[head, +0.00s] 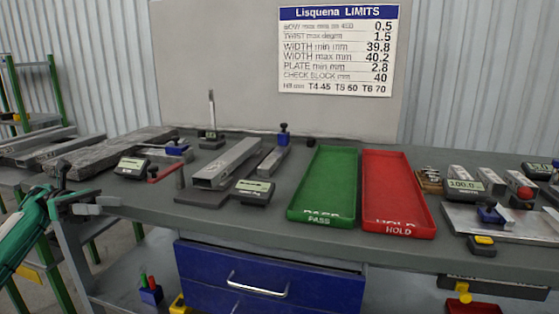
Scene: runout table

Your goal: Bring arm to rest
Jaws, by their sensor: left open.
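My left arm (24,234), with a green sleeve, comes in at the left edge. My left gripper (96,204) is at the front left corner of the grey runout table (270,228). It is open, with nothing seen between its fingers. Whether it touches the table edge cannot be told. My right gripper is not in view.
A green PASS tray (292,206) and a red HOLD tray (369,213) lie empty on the table. A metal channel (226,163) and gauges with displays (252,191) stand left of them. Blue drawers (200,262) are below. A limits board (338,50) stands behind.

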